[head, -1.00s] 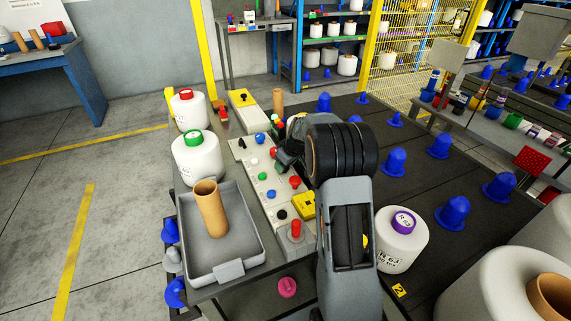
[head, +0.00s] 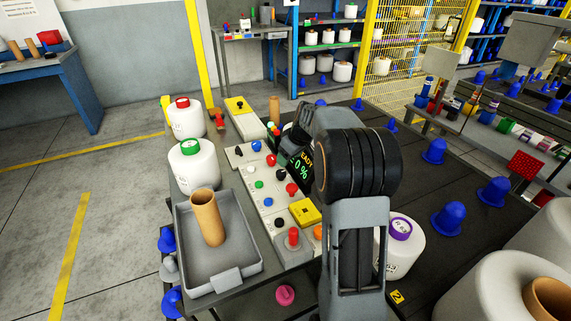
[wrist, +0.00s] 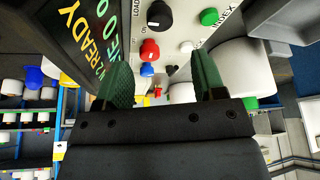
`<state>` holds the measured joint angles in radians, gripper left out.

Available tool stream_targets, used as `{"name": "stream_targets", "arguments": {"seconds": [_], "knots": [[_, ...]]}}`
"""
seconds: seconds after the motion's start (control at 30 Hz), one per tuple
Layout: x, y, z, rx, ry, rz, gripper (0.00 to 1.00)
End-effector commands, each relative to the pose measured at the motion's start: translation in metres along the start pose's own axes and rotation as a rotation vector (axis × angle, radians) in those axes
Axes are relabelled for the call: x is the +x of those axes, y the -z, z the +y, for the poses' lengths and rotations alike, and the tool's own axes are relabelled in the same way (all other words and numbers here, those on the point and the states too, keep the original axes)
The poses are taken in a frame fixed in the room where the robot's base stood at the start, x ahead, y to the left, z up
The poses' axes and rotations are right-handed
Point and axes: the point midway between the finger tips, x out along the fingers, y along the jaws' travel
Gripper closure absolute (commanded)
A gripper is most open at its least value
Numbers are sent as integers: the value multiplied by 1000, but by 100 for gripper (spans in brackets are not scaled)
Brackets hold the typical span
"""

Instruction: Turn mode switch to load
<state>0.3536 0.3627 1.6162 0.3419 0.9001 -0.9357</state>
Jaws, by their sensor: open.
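The grey control panel (head: 238,153) carries coloured buttons and black knobs. A black knob (wrist: 159,14) has lettering beside it in the wrist view, partly cut off, that seems to read LOAD; it appears to be the black knob (head: 280,174) beside the display in the head view. I cannot be sure it is the mode switch, nor read its setting. My gripper (wrist: 163,62) is open and empty, its two green fingers apart above the panel's far part. A red button (wrist: 149,49) and a blue button (wrist: 147,69) show between them. My arm mostly hides the gripper in the head view.
White bobbins (head: 194,165) and a grey tray (head: 240,262) with a brown tube (head: 207,217) line the panel's left. Blue cones (head: 448,220) stand to the right.

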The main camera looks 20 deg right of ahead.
Motion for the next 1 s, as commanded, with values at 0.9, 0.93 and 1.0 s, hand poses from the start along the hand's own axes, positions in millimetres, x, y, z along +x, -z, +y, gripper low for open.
{"name": "stream_targets", "arguments": {"seconds": [0.9, 0.93, 1.0], "knots": [[-42, 0, 0, -1, 0, 0, 37], [-42, 0, 0, 0, 0, 0, 37], [-42, 0, 0, 14, 0, 0, 37]]}}
